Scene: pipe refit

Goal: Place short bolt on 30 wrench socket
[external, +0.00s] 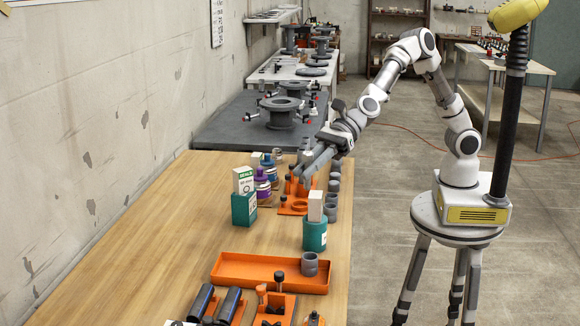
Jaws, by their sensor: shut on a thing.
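My gripper (307,175) is over the right part of the wooden table, with its fingers pointing down and left. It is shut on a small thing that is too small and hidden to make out. It is above or beside the orange holders (296,186); the exact gap cannot be told. Several grey cylindrical pieces (331,198), which look like sockets, stand in a row along the table's right edge. Their size marks cannot be read, so I cannot tell which is the 30 wrench socket. I cannot make out the short bolt.
Two teal boxes with white cartons, one at left (244,209) and one at right (315,236), stand nearer the camera. An orange tray (240,268) has a grey cup (309,264) at its right end. Purple bottles (262,186) stand behind. The table's left middle is clear.

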